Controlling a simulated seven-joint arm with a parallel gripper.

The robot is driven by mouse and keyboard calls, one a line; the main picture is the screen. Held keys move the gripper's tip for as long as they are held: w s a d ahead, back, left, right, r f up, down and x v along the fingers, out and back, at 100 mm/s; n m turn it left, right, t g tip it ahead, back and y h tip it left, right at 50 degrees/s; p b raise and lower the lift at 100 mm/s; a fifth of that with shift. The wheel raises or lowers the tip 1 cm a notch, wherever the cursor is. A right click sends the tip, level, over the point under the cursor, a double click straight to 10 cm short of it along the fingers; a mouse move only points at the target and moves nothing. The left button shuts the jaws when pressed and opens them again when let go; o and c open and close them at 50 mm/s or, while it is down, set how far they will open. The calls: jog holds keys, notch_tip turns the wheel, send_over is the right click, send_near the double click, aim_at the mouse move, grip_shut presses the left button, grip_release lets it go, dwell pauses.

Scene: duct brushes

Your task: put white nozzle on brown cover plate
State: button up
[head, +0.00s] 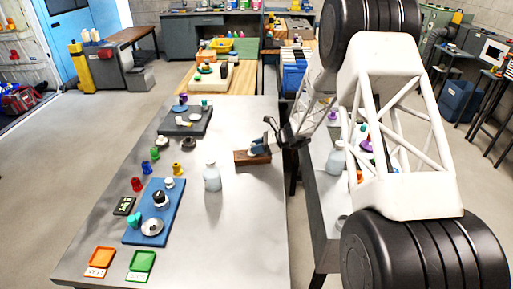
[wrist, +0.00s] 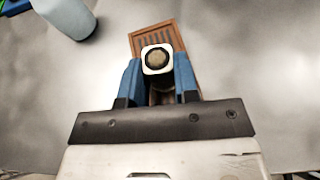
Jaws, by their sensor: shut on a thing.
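The brown cover plate (head: 245,157) lies on the grey table near its right edge. In the wrist view the plate (wrist: 138,38), with dark slots, shows beyond and beneath the fingers. My gripper (head: 259,148) is low over the plate in the head view. In the wrist view my gripper (wrist: 158,65) has its blue fingers shut on the white nozzle (wrist: 149,69), which has a squarish white end with a round tan centre. The nozzle overlaps the near part of the plate. Its underside is hidden, so I cannot tell whether it touches the plate.
A pale bottle (head: 212,178) stands left of the plate and shows in the wrist view (wrist: 68,16). A blue mat (head: 136,235) with several parts, a dark tray (head: 172,127) and small coloured pieces lie further left. The table's front right is clear.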

jog(key=shift+f, duration=0.15)
jog(key=o, duration=0.9)
jog(key=shift+d+r, duration=0.15)
jog(key=shift+r, duration=0.05)
jog(key=v, duration=1.1)
jog(key=shift+d+r, duration=0.1)
jog(key=shift+d, duration=0.25)
